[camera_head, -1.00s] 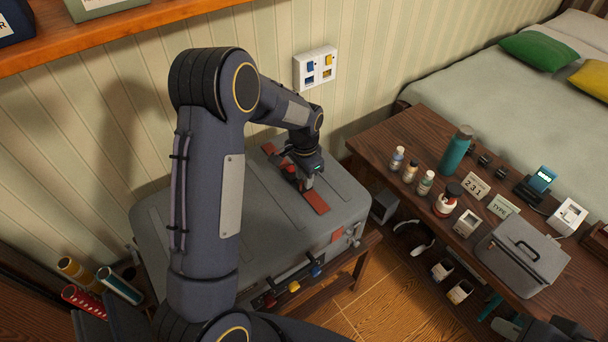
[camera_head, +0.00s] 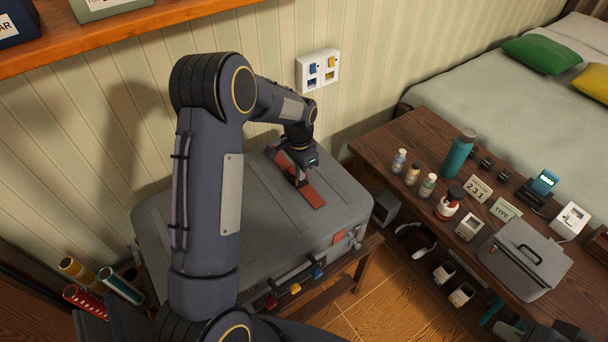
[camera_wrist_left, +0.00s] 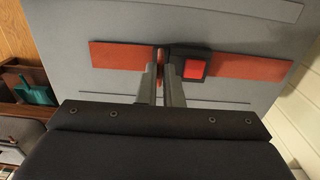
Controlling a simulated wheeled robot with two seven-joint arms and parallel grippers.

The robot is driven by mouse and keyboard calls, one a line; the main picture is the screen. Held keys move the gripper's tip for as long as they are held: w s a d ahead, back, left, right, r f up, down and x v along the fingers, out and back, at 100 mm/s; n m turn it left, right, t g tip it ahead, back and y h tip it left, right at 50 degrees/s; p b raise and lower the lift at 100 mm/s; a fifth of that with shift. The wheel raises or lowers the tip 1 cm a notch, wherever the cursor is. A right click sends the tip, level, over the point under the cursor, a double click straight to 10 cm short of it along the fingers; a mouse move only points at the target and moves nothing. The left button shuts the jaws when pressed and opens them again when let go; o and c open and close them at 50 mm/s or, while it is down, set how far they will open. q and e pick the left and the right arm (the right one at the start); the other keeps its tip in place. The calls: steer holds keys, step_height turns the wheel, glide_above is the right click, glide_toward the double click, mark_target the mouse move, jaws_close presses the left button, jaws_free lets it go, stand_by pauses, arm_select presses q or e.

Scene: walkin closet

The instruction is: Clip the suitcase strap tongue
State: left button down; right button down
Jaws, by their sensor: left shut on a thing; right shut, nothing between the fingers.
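The grey suitcase (camera_head: 245,215) lies flat on a low stand, with a red strap (camera_head: 314,196) across its lid. In the left wrist view the strap shows as two red lengths, a left one (camera_wrist_left: 122,55) and a right one (camera_wrist_left: 250,66). A black buckle with a red button (camera_wrist_left: 194,69) sits at the right one's end. My left gripper (camera_head: 303,180) is low over the lid, shut on the strap tongue (camera_wrist_left: 160,58) right beside the buckle. The fingers mostly hide the tongue; I cannot tell how far it is in. My right gripper (camera_head: 505,326), partly cut off at lower right, is shut and empty.
A wooden table (camera_head: 425,125) with bottles, cards and a grey case (camera_head: 522,258) stands to the right. A wall socket panel (camera_head: 317,69) is behind the suitcase. Coloured rolls (camera_head: 90,285) stand at lower left. A shelf (camera_head: 150,25) runs along the upper left.

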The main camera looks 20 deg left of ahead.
mark_target(299, 182)
arm_select(q)
steer(key=shift+w+a+r, duration=0.1)
steer(key=shift+a, duration=0.05)
steer(key=c, duration=1.6)
jaws_free()
steer(key=shift+o, duration=0.2)
step_height(299, 182, up, 8)
